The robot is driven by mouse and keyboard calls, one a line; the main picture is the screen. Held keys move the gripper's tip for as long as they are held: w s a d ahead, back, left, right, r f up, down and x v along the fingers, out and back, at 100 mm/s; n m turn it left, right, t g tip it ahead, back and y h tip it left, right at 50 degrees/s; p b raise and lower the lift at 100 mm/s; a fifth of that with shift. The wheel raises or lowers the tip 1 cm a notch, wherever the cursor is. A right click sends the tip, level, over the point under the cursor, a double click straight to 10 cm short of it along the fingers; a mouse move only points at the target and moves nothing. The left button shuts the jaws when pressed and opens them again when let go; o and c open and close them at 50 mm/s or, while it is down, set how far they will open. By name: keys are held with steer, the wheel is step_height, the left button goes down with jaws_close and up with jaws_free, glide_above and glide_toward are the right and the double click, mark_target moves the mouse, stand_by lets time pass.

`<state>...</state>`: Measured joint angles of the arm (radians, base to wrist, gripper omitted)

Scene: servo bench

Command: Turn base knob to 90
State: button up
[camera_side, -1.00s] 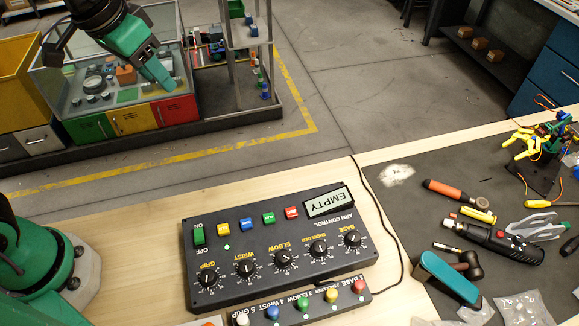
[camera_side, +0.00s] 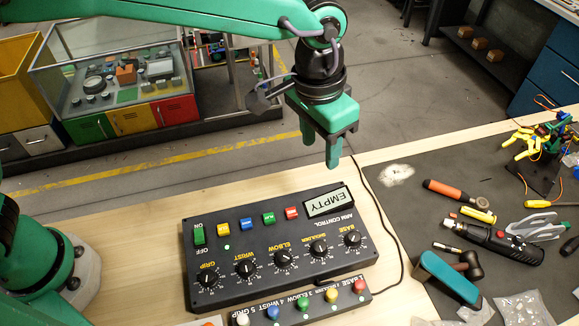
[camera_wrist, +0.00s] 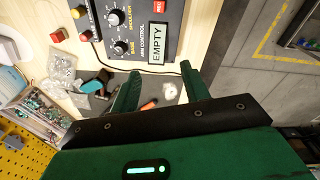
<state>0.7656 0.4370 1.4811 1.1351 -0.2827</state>
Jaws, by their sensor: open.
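The black control box (camera_side: 214,273) lies on the wooden bench, with its labels upside down in the side view. The base knob (camera_side: 353,239) is the rightmost of a row of black knobs, near the display (camera_side: 328,202) that reads EMPTY. In the wrist view the base knob (camera_wrist: 121,47) is at upper left. My green gripper (camera_side: 333,158) hangs above the back right of the box, apart from the knob, pointing down. In the wrist view its two fingers (camera_wrist: 157,90) stand apart with nothing between them.
A strip with several coloured buttons (camera_side: 302,305) runs along the box's near side. A cable (camera_side: 386,215) passes right of the box. Tools, including a teal block (camera_side: 448,276) and a screwdriver (camera_side: 452,190), lie on the dark mat at right. Bare wood lies left of the box.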

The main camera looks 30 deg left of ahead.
steer(key=m, duration=0.1)
glide_above(354, 236)
steer(key=shift+g+y, duration=0.3)
steer(key=shift+g, duration=0.1)
step_height(354, 236, down, 7)
steer(key=shift+r, duration=0.15)
steer(key=shift+f, duration=3.9)
steer(key=c, duration=1)
